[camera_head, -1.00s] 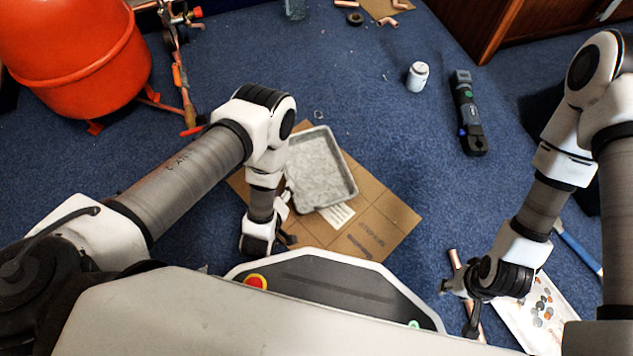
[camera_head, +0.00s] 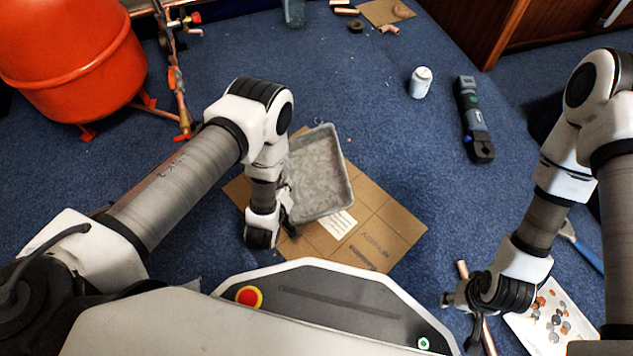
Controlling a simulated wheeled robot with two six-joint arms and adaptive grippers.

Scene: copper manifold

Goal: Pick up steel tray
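The steel tray (camera_head: 320,176) is a grey, rimmed, rectangular tray over the flat cardboard (camera_head: 385,222) on the blue carpet. It looks empty. My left gripper (camera_head: 290,220) points down at the tray's near left edge, with its fingers close against the rim. My own wrist and forearm hide the tray's left side and most of the fingers, so I cannot see whether they hold the rim. I cannot tell whether the tray is clear of the cardboard. My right gripper (camera_head: 462,305) is far to the right, near a copper pipe, its fingers only partly visible.
An orange tank (camera_head: 75,60) with copper pipework stands at the upper left. A white bottle (camera_head: 420,83) and a dark power tool (camera_head: 474,120) stand or lie to the right. A white tray of small parts (camera_head: 550,315) lies by my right gripper.

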